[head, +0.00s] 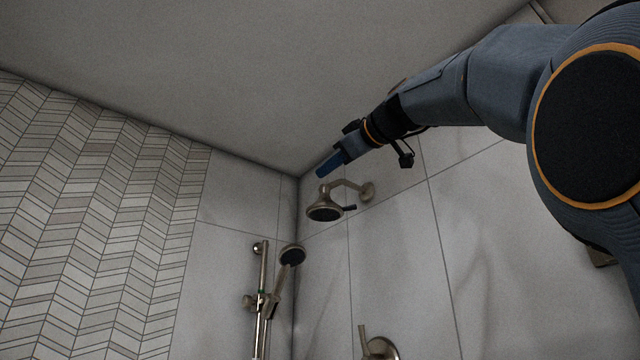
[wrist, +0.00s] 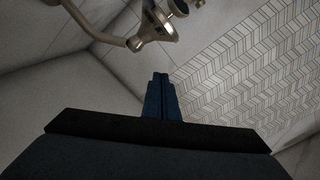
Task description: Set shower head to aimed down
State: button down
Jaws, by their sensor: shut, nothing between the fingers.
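The shower head (head: 324,205) is a brushed-metal bell with a dark face, on a curved arm (head: 347,185) from the right wall. Its dark face is turned mostly downward and somewhat toward the camera in the head view. A small dark lever (head: 349,208) sticks out at its right. In the wrist view the shower head (wrist: 152,30) shows at the top, beyond the fingertips. My gripper (head: 321,173) is shut and empty, just above the shower head, with a small gap apparent. Its closed blue fingers show in the wrist view (wrist: 160,78).
A hand shower (head: 291,256) hangs on a vertical slide bar (head: 262,290) lower left. A valve handle (head: 378,346) is on the right wall below. The ceiling (head: 200,90) is close above my arm. Open space lies left of the shower head.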

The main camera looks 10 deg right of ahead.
aim_at(324, 205)
jog(key=w+d+f+m+g+y+p, duration=0.1)
jog(key=d+m+p, duration=0.2)
jog(key=d+m, duration=0.5)
jog(key=d+f+m+p, duration=0.25)
jog(key=d+m, duration=0.25)
jog(key=m, duration=0.4)
jog(key=p+x, duration=0.4)
jog(key=x, duration=0.6)
jog(key=shift+r+g+p, duration=0.3)
jog(key=shift+p, duration=0.05)
jog(key=shift+s+a+f+b, duration=0.15)
jog(key=shift+a+f+b, duration=0.25)
jog(key=shift+b, duration=0.65)
